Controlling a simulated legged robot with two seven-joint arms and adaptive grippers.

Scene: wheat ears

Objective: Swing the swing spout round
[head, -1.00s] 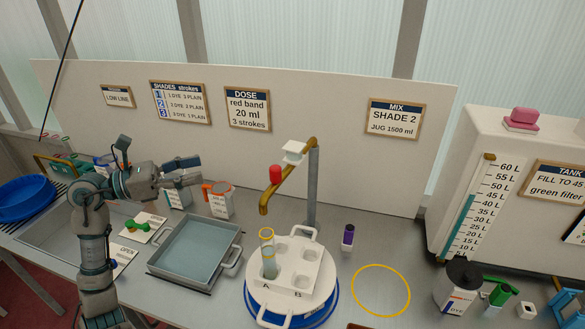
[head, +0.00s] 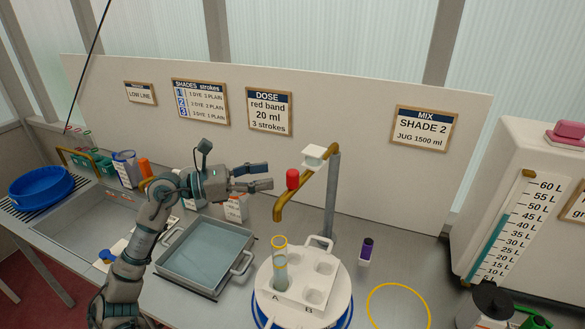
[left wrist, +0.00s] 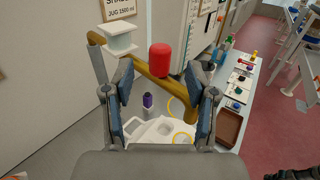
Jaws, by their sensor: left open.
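The swing spout (head: 305,187) is a brass-coloured tube on a grey post (head: 331,200). Its bent end hangs above the white holder (head: 300,308) and a clear tube with a yellow rim (head: 280,260). A red knob (head: 292,180) and a white block (head: 313,156) sit on the spout. My left gripper (head: 270,178) is open and empty, just left of the red knob. In the left wrist view the red knob (left wrist: 160,60) and the spout (left wrist: 140,68) show ahead, between and beyond the open fingers (left wrist: 163,105).
A grey tray (head: 207,255) stands below my left arm. A white tank (head: 530,165) stands at far right. A backboard with signs (head: 350,140) rises behind.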

